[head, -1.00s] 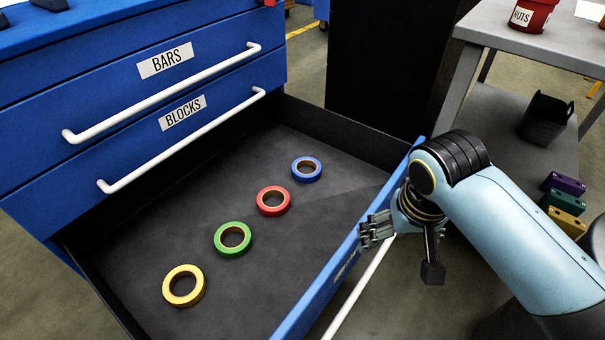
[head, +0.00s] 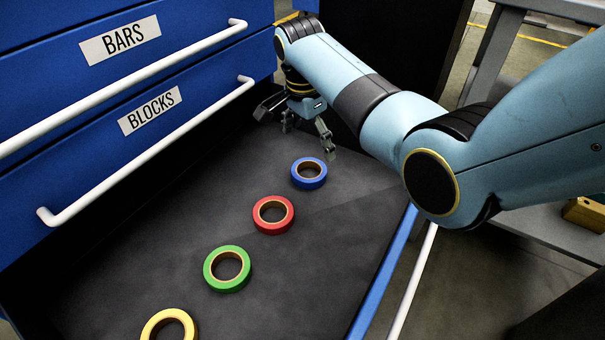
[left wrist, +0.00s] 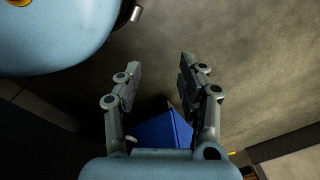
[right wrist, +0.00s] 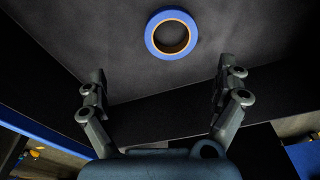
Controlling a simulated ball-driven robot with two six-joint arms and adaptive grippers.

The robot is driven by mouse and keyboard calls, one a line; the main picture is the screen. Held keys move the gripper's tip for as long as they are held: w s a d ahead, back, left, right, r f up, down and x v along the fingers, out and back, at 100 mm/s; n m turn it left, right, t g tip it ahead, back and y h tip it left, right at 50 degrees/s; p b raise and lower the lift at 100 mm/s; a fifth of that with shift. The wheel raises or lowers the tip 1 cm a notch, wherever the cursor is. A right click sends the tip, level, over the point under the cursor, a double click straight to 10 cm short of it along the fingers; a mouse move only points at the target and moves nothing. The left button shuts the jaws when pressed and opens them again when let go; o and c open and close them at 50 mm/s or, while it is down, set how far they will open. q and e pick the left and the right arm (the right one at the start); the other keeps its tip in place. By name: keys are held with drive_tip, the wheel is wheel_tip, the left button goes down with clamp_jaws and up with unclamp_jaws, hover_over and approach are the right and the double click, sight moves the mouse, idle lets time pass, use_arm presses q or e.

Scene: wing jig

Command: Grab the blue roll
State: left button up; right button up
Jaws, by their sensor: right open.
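The blue roll (head: 309,173) lies flat on the dark drawer floor, the farthest back of the row of rolls in the head view. In the right wrist view the blue roll (right wrist: 171,34) lies ahead of the fingertips, between their lines and apart from them. My right gripper (head: 306,142) is open and empty above the back of the drawer, just behind the blue roll; it also shows in the right wrist view (right wrist: 158,82). My left gripper (left wrist: 158,85) is open and empty in the left wrist view, over the floor. It is outside the head view.
Red (head: 273,215), green (head: 227,269) and yellow (head: 169,325) rolls lie in line toward the front left. The open drawer (head: 340,250) has raised walls. Closed drawers marked BARS and BLOCKS, with white handles (head: 150,150), stand above it on the left.

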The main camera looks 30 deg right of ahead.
drive_tip(key=w+f, duration=0.2)
drive_tip(key=b, duration=0.3)
hover_over(310, 176)
drive_tip(key=a, duration=0.1)
drive_tip(key=shift+m, duration=0.3)
wheel_tip(310, 176, down, 4)
drive_tip(key=shift+s+f, duration=0.15)
drive_tip(key=f+b, duration=0.4)
drive_tip(key=f, duration=0.1)
drive_tip(key=shift+d+f, duration=0.1)
drive_tip(key=shift+d, duration=0.2)
drive_tip(key=shift+f, duration=0.1)
use_arm(q)
drive_tip(key=w+d+r+t, duration=0.2)
drive_tip(key=w+d+r, duration=0.1)
drive_tip(key=w+r, duration=0.4)
wheel_tip(310, 176, up, 4)
drive_tip(key=shift+w+d+f+t+h, duration=0.1)
drive_tip(key=shift+w+d+t+h, duration=0.15)
drive_tip(key=shift+d+t+h, duration=0.15)
use_arm(e)
drive_tip(key=c, duration=1.1)
drive_tip(key=shift+r, duration=0.2)
drive_tip(key=shift+c, duration=0.2)
